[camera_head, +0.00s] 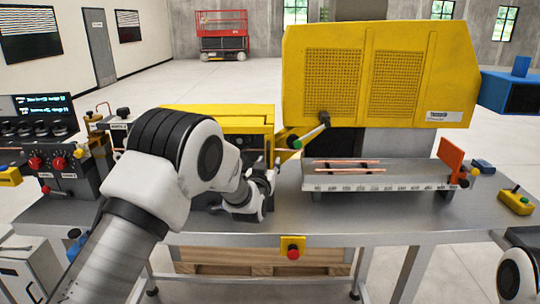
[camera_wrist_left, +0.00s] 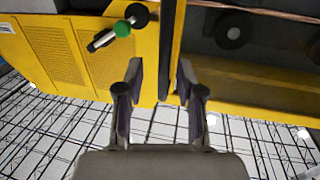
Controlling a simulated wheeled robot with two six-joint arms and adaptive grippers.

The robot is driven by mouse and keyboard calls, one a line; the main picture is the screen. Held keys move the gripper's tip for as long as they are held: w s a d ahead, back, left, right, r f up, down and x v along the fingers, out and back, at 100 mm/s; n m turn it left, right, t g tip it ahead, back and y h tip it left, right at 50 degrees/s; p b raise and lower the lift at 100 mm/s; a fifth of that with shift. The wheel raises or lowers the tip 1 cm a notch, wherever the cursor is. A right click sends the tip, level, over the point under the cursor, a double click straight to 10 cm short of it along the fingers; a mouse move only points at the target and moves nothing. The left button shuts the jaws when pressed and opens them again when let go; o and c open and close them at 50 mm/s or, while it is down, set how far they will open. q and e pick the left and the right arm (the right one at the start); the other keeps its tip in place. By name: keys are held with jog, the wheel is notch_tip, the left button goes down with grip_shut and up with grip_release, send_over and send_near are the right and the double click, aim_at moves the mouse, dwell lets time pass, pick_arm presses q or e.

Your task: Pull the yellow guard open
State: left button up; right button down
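The yellow guard (camera_head: 380,75) is a large cover with two mesh panels, raised above the back of the bench in the head view. Its handle (camera_head: 311,130), a short rod with a dark mount, sticks out at its lower left corner. In the left wrist view the guard (camera_wrist_left: 45,50) fills the upper left, and the handle with its green collar (camera_wrist_left: 122,29) lies above and left of the fingers. My left gripper (camera_wrist_left: 160,75) is open, with nothing seen held between its fingers. In the head view the left gripper (camera_head: 267,180) is below and left of the handle, partly hidden by my arm. My right gripper is out of view.
Copper tubes (camera_head: 345,164) lie on a grey bed (camera_head: 400,178) below the guard. An orange plate (camera_head: 450,157) stands at its right end. A yellow machine housing (camera_head: 235,115) is behind my left arm. A red-button box (camera_head: 292,248) is on the bench front.

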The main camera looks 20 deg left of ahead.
pick_arm(q)
jog(key=shift+w+a, duration=0.2)
jog(key=shift+w, duration=0.65)
jog(key=shift+d, duration=0.15)
jog(key=shift+c, duration=0.7)
grip_shut()
jog(key=shift+a, duration=0.3)
jog(key=shift+s+d+f, duration=0.1)
